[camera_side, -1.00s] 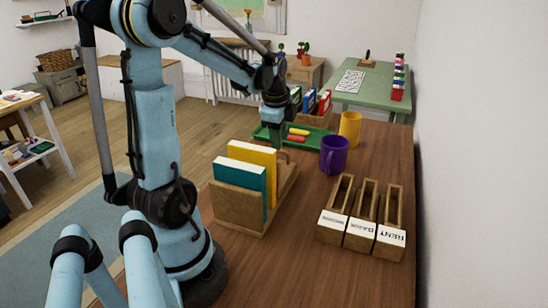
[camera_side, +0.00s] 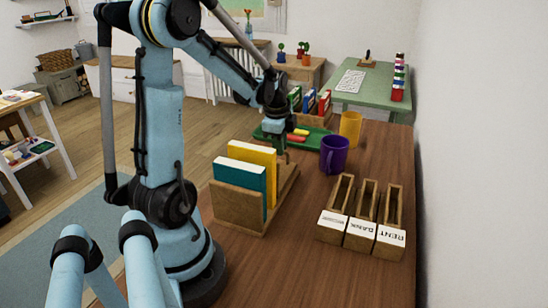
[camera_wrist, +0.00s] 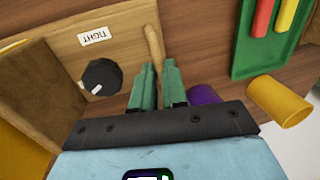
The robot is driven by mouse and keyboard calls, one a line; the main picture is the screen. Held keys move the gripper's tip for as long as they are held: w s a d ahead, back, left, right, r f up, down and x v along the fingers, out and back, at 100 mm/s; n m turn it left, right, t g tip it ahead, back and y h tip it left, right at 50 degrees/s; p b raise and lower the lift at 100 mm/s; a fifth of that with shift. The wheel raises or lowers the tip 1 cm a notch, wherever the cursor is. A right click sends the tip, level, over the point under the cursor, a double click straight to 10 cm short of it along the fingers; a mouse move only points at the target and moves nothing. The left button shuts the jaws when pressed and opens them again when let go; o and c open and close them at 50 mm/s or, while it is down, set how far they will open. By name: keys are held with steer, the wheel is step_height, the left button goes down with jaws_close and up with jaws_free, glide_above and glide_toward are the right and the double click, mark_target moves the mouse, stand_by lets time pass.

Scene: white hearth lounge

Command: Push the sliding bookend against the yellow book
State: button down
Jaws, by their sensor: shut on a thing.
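The yellow book (camera_side: 262,155) stands upright behind a teal book (camera_side: 238,178) in a wooden rack (camera_side: 232,208) in the side view. A yellow edge of the book (camera_wrist: 12,150) shows at the lower left of the wrist view. The wooden sliding bookend (camera_wrist: 40,75) shows at the left there, beside a dark round knob (camera_wrist: 101,77) and a label reading TIGHT (camera_wrist: 98,37). My gripper (camera_wrist: 158,72) is shut on a pale wooden handle (camera_wrist: 153,45), which seems to belong to the bookend. The books mostly hide the bookend in the side view; the gap to the yellow book is unclear.
A green tray (camera_side: 310,142) with red and yellow pieces lies behind the rack. A purple mug (camera_side: 334,155) and a yellow mug (camera_side: 350,128) stand to its right. Labelled wooden boxes (camera_side: 360,232) sit at the right front. The wall bounds the table's right side.

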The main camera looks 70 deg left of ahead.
steer(key=shift+s+d, duration=1.6)
steer(key=shift+s, duration=0.05)
steer(key=c, duration=1.2)
jaws_free()
steer(key=shift+o, duration=0.2)
step_height(320, 180, up, 12)
steer(key=s+d, duration=0.1)
steer(key=shift+s+d, duration=0.35)
steer(key=shift+d+f, duration=0.1)
